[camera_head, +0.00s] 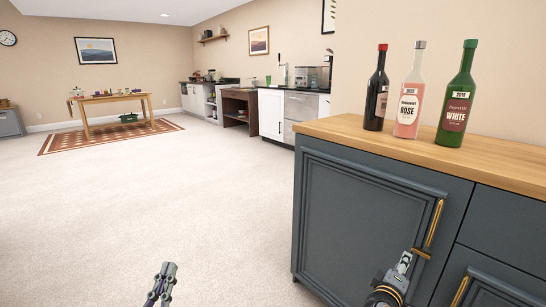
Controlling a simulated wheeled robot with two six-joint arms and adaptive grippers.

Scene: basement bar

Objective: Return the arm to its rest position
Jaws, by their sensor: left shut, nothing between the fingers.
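My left gripper (168,268) shows at the bottom, left of centre, in the head view. It is shut and empty, over bare carpet, well apart from the cabinet. My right gripper (408,260) is in the lower right, in front of the dark blue-grey cabinet (365,215). Its tip appears at the lower end of a brass door handle (435,224). I cannot tell whether it touches the handle or how its fingers stand.
A dark bottle (377,95), a rosé bottle (409,100) and a green bottle (457,105) stand upright on the wooden cabinet top (340,127). A second handle (460,291) is lower right. Open carpet (190,200) lies left, with a wooden table (113,98) on a rug beyond.

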